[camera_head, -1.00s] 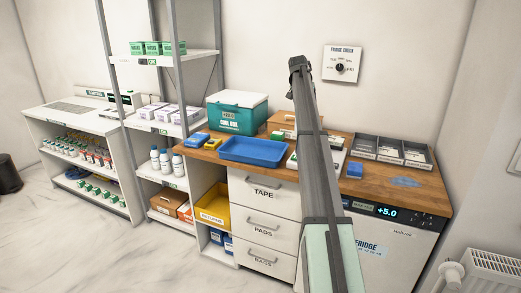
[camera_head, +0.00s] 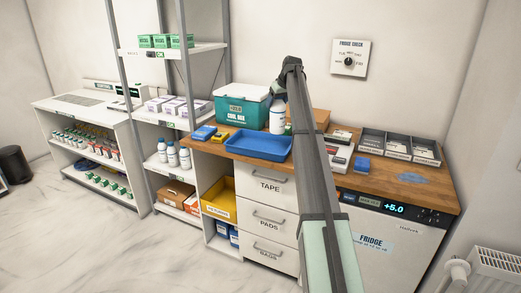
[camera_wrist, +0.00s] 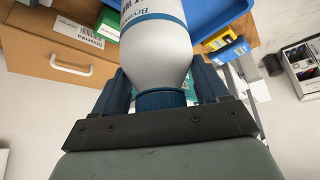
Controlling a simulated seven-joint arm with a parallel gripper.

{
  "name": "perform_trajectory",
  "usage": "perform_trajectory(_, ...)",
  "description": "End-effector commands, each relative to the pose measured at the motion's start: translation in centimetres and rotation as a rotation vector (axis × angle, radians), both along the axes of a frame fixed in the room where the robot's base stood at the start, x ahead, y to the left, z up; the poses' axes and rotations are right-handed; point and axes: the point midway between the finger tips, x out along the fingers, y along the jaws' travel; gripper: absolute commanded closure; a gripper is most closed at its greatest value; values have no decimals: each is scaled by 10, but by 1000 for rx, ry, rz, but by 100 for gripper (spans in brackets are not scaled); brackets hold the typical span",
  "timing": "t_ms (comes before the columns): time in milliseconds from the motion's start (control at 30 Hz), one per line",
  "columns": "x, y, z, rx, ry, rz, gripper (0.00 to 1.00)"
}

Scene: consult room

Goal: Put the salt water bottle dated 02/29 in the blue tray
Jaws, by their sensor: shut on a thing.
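My gripper (camera_wrist: 160,95) is shut on the blue cap of a white bottle (camera_wrist: 157,55). Part of its label shows, but no date is readable. In the head view the white bottle (camera_head: 277,120) hangs upright below the end of my arm, near the back right corner of the blue tray (camera_head: 262,147). The tray looks empty and lies on the wooden counter; its edge also shows in the wrist view (camera_wrist: 205,15). I cannot tell the gap between bottle and counter. Three white bottles (camera_head: 172,156) with dark caps stand on the shelf unit at left.
A teal cool box (camera_head: 240,112) stands behind the tray. Small blue and yellow boxes (camera_head: 204,132) lie left of it. A brown cardboard box (camera_wrist: 60,45) is close to the bottle.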

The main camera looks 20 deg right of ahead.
Motion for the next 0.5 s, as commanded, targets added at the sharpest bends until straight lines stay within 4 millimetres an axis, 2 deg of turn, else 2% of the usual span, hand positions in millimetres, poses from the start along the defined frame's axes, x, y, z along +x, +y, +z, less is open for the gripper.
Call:
perform_trajectory(133,2,0,2,0,-1,121,100)
perform_trajectory(333,1,0,0,-1,-1,205,100)
perform_trajectory(500,-1,1,-13,-1,0,219,100)
